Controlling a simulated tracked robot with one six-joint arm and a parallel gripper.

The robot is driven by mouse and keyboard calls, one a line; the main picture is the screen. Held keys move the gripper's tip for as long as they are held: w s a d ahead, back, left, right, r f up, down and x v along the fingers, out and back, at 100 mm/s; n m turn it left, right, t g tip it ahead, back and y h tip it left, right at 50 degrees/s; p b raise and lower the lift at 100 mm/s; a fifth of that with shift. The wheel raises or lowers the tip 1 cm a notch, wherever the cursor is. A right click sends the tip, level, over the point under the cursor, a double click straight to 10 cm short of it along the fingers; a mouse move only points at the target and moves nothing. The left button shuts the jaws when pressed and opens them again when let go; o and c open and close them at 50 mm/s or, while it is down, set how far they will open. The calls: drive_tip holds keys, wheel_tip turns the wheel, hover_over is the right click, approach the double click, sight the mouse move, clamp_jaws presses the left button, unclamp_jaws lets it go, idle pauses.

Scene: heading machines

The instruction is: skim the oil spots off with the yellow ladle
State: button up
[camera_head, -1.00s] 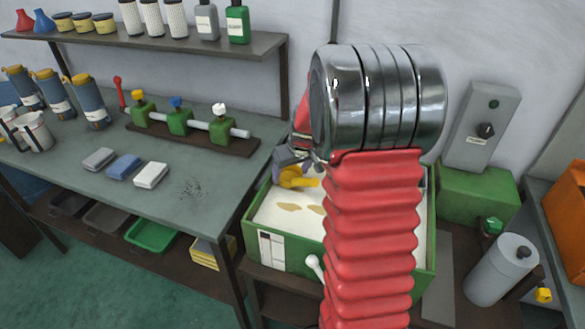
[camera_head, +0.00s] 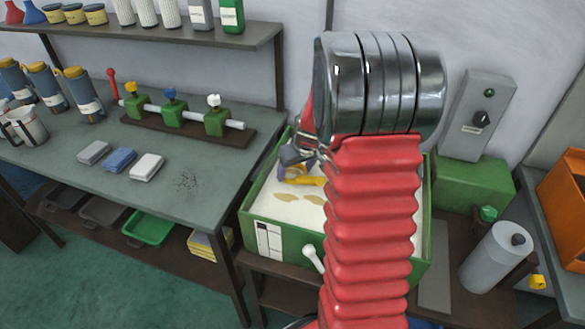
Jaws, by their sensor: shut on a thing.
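A green tank (camera_head: 295,236) with a pale, milky liquid stands in the middle of the picture. Brownish oil spots (camera_head: 286,198) float on the liquid, left of my red arm. The yellow ladle (camera_head: 298,173) is at the far left part of the tank, at or just above the liquid. My gripper (camera_head: 291,158) is shut on the ladle and sits over the tank's back left side. My arm hides much of the tank and may cover more spots. I cannot tell whether the ladle holds oil.
A grey bench (camera_head: 85,170) stands left of the tank, with a valve manifold (camera_head: 175,113), folded cloths (camera_head: 120,160) and blue canisters. A grey control box (camera_head: 480,115) and a grey cylinder (camera_head: 495,258) are on the right. A shelf (camera_head: 200,42) with bottles hangs at the back left.

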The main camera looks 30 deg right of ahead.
drive_tip(key=shift+s+d, duration=7.05)
drive_tip(key=shift+s, duration=2.05)
wheel_tip(320, 180, up, 12)
